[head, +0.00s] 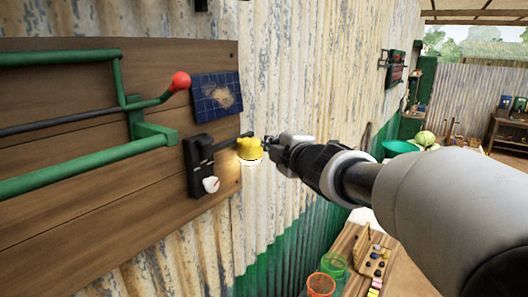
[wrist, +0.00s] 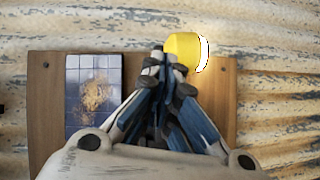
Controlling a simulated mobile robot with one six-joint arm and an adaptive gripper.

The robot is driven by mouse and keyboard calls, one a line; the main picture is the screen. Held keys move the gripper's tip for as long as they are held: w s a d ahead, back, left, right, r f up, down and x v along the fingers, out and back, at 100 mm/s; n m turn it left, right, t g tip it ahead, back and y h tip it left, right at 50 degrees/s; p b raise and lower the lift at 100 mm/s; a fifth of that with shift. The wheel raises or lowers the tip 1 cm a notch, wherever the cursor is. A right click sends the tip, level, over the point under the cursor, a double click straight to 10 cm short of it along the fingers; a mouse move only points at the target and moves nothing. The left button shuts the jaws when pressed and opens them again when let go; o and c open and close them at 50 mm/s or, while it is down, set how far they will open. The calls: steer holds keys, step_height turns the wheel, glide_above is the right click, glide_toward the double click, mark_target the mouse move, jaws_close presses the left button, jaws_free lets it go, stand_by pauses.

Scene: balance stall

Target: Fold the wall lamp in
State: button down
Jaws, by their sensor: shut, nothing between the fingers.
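The wall lamp has a black bracket (head: 199,165) on the wooden wall board, a dark arm standing out from it, and a yellow shade (head: 249,149) with a lit underside. In the wrist view the yellow shade (wrist: 182,49) is just beyond my fingertips, slightly right of them. My gripper (head: 268,145) is shut and empty, close to the right side of the shade in the head view; I cannot tell whether it touches. In the wrist view my gripper (wrist: 160,75) covers the lamp's arm and bracket. A white knob (head: 210,185) sits at the bracket's lower end.
A blue gridded panel (head: 217,93) is on the board above the lamp. Green rails (head: 90,168) and a red-balled lever (head: 180,81) are to the left. The corrugated wall (head: 285,60) runs behind. A wooden bench with an orange basket (head: 321,285) stands below.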

steer(key=d+r+p, duration=0.1)
steer(key=d+r, duration=0.1)
steer(key=d, duration=0.9)
steer(key=s+d+f+m+h+b, duration=0.2)
steer(key=s+f+m+h+b, duration=0.15)
steer(key=f+m+b, duration=0.2)
steer(key=s+d+f+m+h+b, duration=0.3)
steer(key=s+f+m+b, duration=0.15)
steer(key=f, duration=0.25)
steer(key=s+a+f+m+g+b, duration=0.2)
steer(key=s+f+m+g+b, duration=0.3)
steer(key=s+f+b, duration=0.4)
steer(key=s+a+f+m+g+b, duration=0.2)
steer(key=s+f+m+g+b, duration=0.3)
steer(key=s+f, duration=1.8)
step_height(320, 180, down, 7)
steer(key=y+b, duration=0.1)
steer(key=b, duration=0.4)
steer(key=shift+s+a+g+b, duration=0.3)
steer(key=shift+s+a+g, duration=0.05)
steer(key=shift+a+g, duration=0.05)
